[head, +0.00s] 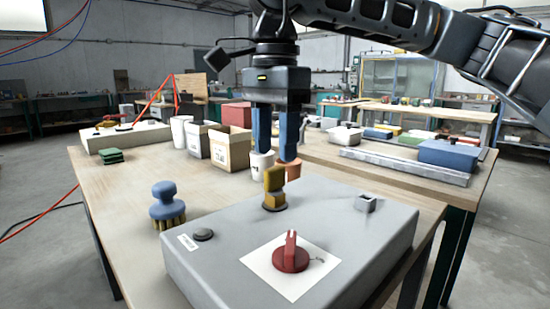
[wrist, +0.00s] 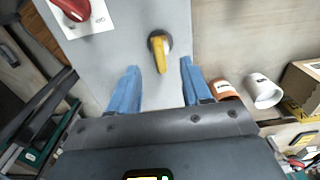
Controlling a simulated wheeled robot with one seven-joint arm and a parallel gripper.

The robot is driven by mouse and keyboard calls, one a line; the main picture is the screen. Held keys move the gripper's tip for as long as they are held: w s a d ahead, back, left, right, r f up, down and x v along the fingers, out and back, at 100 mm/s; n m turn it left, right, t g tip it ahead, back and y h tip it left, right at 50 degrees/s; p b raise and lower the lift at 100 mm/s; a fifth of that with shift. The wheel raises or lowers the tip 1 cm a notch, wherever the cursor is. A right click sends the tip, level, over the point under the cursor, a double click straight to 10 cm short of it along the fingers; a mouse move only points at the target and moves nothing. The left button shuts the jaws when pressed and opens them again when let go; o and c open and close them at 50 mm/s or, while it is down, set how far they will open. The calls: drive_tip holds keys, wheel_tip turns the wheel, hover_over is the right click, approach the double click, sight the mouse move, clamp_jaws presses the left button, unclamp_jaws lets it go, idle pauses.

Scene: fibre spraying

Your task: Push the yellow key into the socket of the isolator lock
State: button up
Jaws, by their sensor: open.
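The yellow key (head: 274,182) stands upright in a dark round collar (head: 281,207) on top of the grey box (head: 225,235). I cannot tell how deep it sits. In the wrist view the key (wrist: 160,55) lies beyond and between the fingertips, with the dark collar around its base. My gripper (head: 276,158) has two blue fingers, open and pointing down just above the key. In the wrist view the fingers (wrist: 160,68) are apart with nothing held between them. A red rotary handle (head: 291,257) sits on a white plate (head: 262,265) on the same box.
The box top also has a small metal block (head: 366,202) and a black button (head: 203,235). A blue-handled brush (head: 166,203) stands left of the box. Cups and cartons (head: 230,147) stand behind.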

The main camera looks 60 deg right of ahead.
sight(275, 167)
drive_tip(key=shift+r, duration=1.5)
